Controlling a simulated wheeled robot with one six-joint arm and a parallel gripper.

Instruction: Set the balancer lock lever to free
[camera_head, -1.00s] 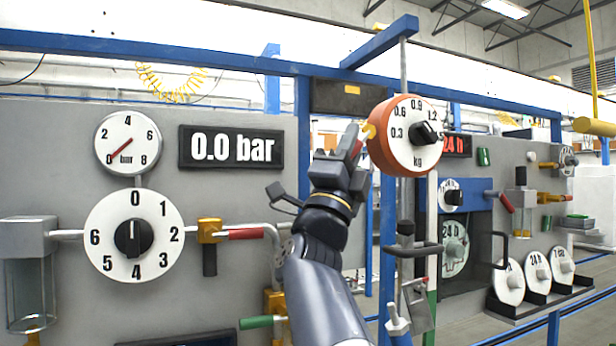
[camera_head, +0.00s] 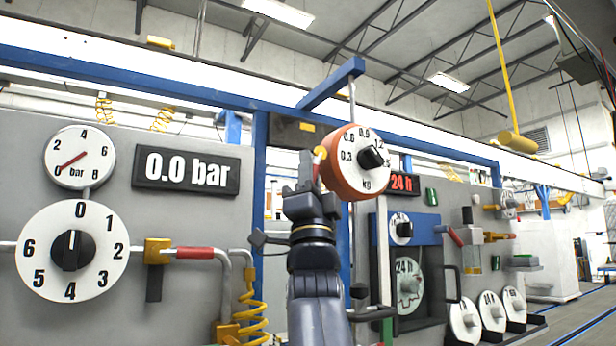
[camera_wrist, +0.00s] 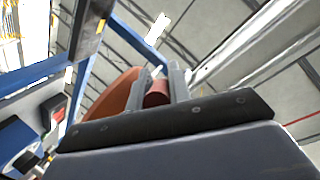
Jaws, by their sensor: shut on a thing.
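The balancer is an orange round housing (camera_head: 340,182) with a white kg dial (camera_head: 353,165) and black knob, under the blue overhead arm. Its lock lever is at its left side; a yellow part (camera_head: 321,152) shows in the head view. My gripper (camera_head: 311,170) is beside the housing's left edge, shut on the lever. In the wrist view the red lever grip (camera_wrist: 157,93) lies between my two fingers (camera_wrist: 160,88), with the orange housing (camera_wrist: 112,98) just left. My fingers hide much of the lever, so its exact setting cannot be told.
Blue posts and a beam (camera_head: 330,85) frame the balancer. A grey panel at left carries gauges, a 0.0 bar display (camera_head: 187,170) and a red-handled valve (camera_head: 195,253). A blue-framed cabinet (camera_head: 408,230) stands to the right, with several round weights near it.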

